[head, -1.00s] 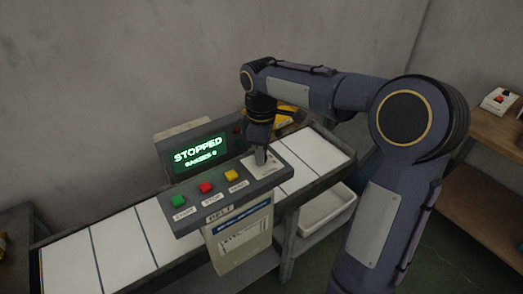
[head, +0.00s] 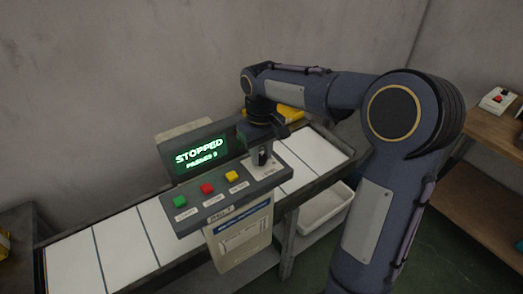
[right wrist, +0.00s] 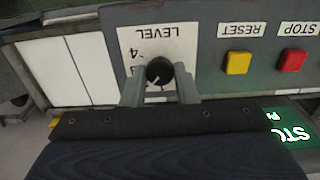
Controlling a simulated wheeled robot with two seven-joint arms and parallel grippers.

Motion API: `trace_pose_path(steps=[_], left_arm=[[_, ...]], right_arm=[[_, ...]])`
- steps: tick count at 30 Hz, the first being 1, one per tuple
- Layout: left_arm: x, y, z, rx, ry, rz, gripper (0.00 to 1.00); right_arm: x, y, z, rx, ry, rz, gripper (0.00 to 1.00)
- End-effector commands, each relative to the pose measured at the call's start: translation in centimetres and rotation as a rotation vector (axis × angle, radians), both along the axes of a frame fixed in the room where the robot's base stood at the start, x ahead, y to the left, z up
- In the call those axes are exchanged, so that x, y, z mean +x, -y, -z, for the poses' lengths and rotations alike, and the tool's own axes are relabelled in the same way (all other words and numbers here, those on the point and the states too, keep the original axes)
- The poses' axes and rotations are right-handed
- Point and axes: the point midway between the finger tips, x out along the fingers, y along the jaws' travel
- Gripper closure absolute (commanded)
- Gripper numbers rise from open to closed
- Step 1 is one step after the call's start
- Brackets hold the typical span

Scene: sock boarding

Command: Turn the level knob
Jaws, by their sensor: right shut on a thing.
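The level knob (right wrist: 159,72) is small, round and black with a light pointer line. It sits on a white plate marked LEVEL (right wrist: 150,42) at the right end of the control panel (head: 222,201) in the head view. My right gripper (right wrist: 159,82) is shut on the knob, one grey finger on each side of it. In the head view my right gripper (head: 262,158) reaches down from above and mostly hides the knob. My left gripper is not in view.
Green (head: 180,202), red (head: 207,188) and yellow (head: 232,176) buttons line the panel left of the knob. A screen (head: 199,153) behind reads STOPPED. A white slatted belt (head: 120,246) runs under the panel. A white bin (head: 322,208) sits below.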

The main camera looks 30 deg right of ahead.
Motion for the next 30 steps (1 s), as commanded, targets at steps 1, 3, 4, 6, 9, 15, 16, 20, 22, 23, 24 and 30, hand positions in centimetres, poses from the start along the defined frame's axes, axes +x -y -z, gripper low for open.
trace_pose_path(steps=[1,3,4,6,9,15,16,20,22,23,24,30], left_arm=[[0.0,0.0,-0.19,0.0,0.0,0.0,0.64],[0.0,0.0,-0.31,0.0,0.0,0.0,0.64],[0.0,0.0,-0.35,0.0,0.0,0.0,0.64],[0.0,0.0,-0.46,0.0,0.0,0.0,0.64],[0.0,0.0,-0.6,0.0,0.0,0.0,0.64],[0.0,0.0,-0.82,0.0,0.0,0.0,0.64],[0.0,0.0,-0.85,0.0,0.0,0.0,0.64],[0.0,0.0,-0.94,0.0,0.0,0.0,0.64],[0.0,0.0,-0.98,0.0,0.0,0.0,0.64],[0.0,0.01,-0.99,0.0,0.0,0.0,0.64],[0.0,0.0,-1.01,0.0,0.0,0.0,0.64],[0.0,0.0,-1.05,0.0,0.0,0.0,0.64]], right_arm=[[0.04,0.0,-0.17,-0.001,0.002,0.042,0.96],[0.03,0.0,-0.16,-0.001,0.001,0.109,0.96],[0.03,0.01,-0.15,-0.001,0.001,0.137,0.96],[0.02,0.02,-0.14,-0.001,0.001,0.202,0.96],[0.04,-0.03,-0.14,0.0,0.002,0.29,0.96],[0.05,-0.01,-0.11,0.0,0.002,0.442,0.96],[0.05,-0.02,-0.11,0.0,0.002,0.461,0.96],[0.05,0.01,-0.1,0.0,0.002,0.531,0.96],[0.05,0.02,-0.09,0.0,0.002,0.56,0.96],[0.05,0.02,-0.09,0.0,0.002,0.572,0.96],[0.05,0.02,-0.09,0.0,0.002,0.583,0.96],[0.05,0.03,-0.08,0.0,0.003,0.621,0.96]])
